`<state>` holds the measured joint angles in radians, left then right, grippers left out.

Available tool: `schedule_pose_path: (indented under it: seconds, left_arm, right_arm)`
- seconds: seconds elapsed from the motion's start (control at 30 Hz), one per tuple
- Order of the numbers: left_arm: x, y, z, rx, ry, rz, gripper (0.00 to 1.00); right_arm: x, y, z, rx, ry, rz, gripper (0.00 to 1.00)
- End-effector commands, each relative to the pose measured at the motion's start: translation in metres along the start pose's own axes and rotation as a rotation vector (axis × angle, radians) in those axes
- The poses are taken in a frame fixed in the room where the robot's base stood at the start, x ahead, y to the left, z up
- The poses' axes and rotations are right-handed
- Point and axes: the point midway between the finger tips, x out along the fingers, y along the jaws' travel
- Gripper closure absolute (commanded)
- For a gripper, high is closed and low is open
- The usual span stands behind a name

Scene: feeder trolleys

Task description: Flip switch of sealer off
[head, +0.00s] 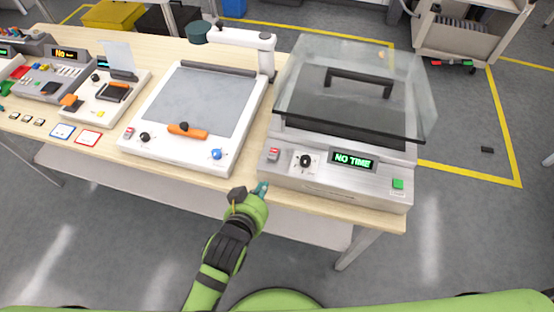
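The sealer (322,184) is the silver machine with a raised clear lid (350,80) at the right end of the bench. Its front panel has a red-and-white switch (273,154) at the left, a black knob, a lit display reading "NO TIME" and a green button. Whether the switch is on or off is too small to tell. My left gripper (257,191), green and black with a teal tip, is just in front of the bench edge, below the switch. It looks apart from the switch; its finger opening is unclear. My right gripper is not in view.
The wooden bench (180,178) carries a white machine (181,158) with an orange handle left of the sealer. Smaller devices and cards lie farther left. A grey cart (455,40) stands at the back right. The floor in front is clear.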

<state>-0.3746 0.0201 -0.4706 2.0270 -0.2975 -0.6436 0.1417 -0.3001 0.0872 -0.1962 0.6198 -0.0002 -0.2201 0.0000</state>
Motion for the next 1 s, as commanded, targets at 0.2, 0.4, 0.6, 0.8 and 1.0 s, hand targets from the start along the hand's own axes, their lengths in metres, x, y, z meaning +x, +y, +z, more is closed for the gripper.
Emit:
schedule_pose_path:
  seconds: [0.2,0.4,0.6,0.8,1.0]
  left_arm:
    - [-0.033,-0.002,-0.066,-0.028,0.118,-0.014,1.00]
    - [-0.040,-0.003,-0.079,-0.035,0.142,-0.017,1.00]
    - [-0.040,-0.003,-0.078,-0.035,0.142,-0.016,1.00]
    - [-0.031,-0.003,-0.081,-0.033,0.142,-0.017,1.00]
    - [0.001,-0.003,-0.087,-0.033,0.142,-0.016,1.00]
  right_arm:
    - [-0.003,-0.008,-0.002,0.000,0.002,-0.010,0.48]
    - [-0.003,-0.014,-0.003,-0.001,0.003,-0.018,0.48]
    - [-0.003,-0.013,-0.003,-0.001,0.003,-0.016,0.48]
    - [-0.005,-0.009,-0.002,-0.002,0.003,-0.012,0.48]
    - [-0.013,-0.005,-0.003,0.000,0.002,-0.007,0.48]
